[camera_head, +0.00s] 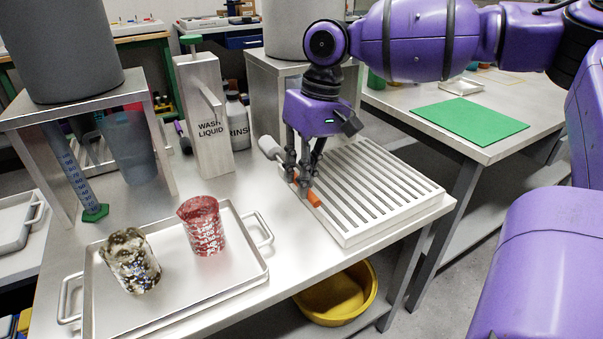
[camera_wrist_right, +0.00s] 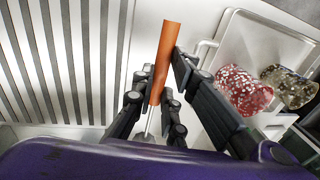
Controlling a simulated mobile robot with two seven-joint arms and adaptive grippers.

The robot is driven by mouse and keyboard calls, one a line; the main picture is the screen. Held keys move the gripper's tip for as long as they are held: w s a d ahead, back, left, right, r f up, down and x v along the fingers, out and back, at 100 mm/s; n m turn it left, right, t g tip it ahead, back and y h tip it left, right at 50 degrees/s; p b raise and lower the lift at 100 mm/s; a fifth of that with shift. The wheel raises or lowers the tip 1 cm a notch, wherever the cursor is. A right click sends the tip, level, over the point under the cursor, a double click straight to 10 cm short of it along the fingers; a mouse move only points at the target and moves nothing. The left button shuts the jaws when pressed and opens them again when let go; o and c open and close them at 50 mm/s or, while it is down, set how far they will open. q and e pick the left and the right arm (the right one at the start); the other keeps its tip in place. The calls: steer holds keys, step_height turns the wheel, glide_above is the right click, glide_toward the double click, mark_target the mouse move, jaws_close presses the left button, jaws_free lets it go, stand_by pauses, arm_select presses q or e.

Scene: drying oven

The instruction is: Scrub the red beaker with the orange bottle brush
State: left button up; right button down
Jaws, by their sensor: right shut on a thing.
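The red beaker (camera_head: 203,228) stands upright on a metal tray (camera_head: 190,292), and its surface looks speckled. It also shows in the right wrist view (camera_wrist_right: 244,90). The orange bottle brush (camera_head: 313,198) lies at the left edge of the slatted drying rack, its grey-white head (camera_head: 269,147) pointing to the back left. In the right wrist view its orange handle (camera_wrist_right: 165,55) runs between the fingers. My right gripper (camera_head: 304,184) points down and is shut on the handle. The left gripper is not in view.
A speckled dark-and-white beaker (camera_head: 130,262) stands left of the red one on the tray. The slatted rack (camera_head: 360,185) fills the table's right side. A wash liquid bottle (camera_head: 205,120) and a rinse bottle (camera_head: 238,122) stand behind. A blue cylinder (camera_head: 75,180) stands at left.

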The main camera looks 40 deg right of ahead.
steer(key=shift+f+b, duration=1.3)
steer(key=shift+f, duration=2.2)
steer(key=shift+r, duration=0.1)
